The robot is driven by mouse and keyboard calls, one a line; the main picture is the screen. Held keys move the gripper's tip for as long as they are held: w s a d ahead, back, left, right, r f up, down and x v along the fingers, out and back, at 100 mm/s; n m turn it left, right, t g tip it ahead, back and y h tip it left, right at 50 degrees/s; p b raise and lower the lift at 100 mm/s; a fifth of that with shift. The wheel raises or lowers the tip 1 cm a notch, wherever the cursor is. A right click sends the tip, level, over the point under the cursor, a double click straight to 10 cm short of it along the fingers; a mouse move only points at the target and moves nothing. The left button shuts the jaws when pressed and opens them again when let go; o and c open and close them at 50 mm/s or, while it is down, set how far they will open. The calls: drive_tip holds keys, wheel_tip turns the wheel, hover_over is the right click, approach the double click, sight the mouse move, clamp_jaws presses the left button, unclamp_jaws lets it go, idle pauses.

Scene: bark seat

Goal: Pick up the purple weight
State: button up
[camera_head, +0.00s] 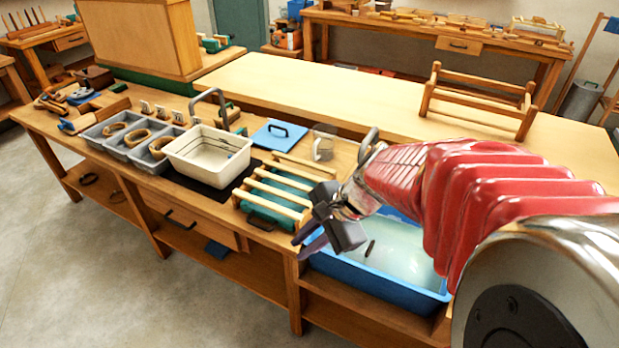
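A blue tub (375,285) of cloudy liquid with a small dark object sits below my gripper. A slatted rack (272,192), a white basin (205,172) and grey bins (105,135) stand left of it. A wooden frame (478,105) stands behind on a pale tabletop (330,95).

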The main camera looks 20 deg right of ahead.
drive_tip(key=w+d+f+m+t+y, duration=0.1)
drive_tip(key=w+d+f+m+t, duration=0.2)
drive_tip(key=d+m, duration=0.4)
drive_tip(key=w+d+f+m+t, duration=0.1)
drive_tip(key=w+d+f+m, duration=0.3)
drive_tip(key=m, duration=0.5)
drive_tip(key=s+d+f+m+t+h, duration=0.1)
drive_tip(key=d+f+m+t+h, duration=0.1)
drive_tip(key=d+f+m, duration=0.3)
drive_tip(key=s+d+f+m+t+h, duration=0.1)
drive_tip(key=s+d+f+m, duration=0.1)
drive_tip(key=d+f+m, duration=0.4)
drive_tip(key=d+m, duration=0.4)
drive_tip(key=d, duration=0.2)
drive_tip(key=shift+s+d+f+m+t+h, duration=0.15)
drive_tip(key=shift+d+m+t+h, duration=0.25)
hover_over(380, 266)
wheel_tip(380, 266, down, 9)
drive_tip(key=shift+s+a+r, duration=0.1)
drive_tip(key=shift+s+r, duration=0.05)
drive_tip(key=shift+r, duration=0.05)
